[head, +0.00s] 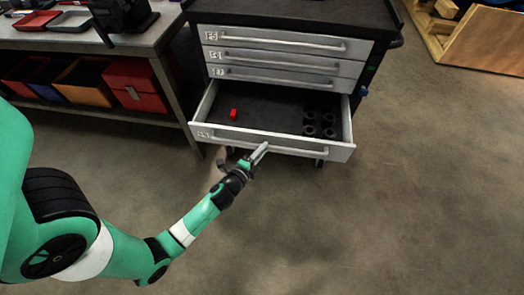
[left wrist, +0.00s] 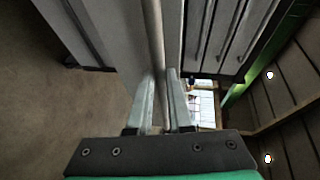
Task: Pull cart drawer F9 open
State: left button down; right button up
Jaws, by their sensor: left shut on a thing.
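The tool cart (head: 290,50) has several light grey drawers with long bar handles. Its lowest drawer in view (head: 310,147) stands well open; its label is too small to read surely. Inside lie a small red object (head: 233,114) and several dark cylindrical parts (head: 318,122). My left gripper (head: 261,150) is at that drawer's front, shut on its bar handle. In the left wrist view the two fingers (left wrist: 167,105) close around the long handle bar (left wrist: 154,40). My right gripper is not in view.
The upper drawers (head: 285,45) are shut. A workbench (head: 150,42) with red bins (head: 135,83) underneath stands left of the cart. A wooden crate (head: 480,40) is at the upper right. The floor in front and to the right is clear.

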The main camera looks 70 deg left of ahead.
pick_arm(q)
jog(key=shift+s+d, duration=0.15)
jog(key=shift+d, duration=0.15)
jog(key=shift+a, duration=0.1)
jog(key=c, duration=0.8)
grip_release()
jog(key=shift+c, duration=0.2)
jog(key=b+v, duration=0.1)
jog(key=v, duration=1)
jog(key=shift+s+b, duration=0.2)
jog(key=shift+b, duration=0.2)
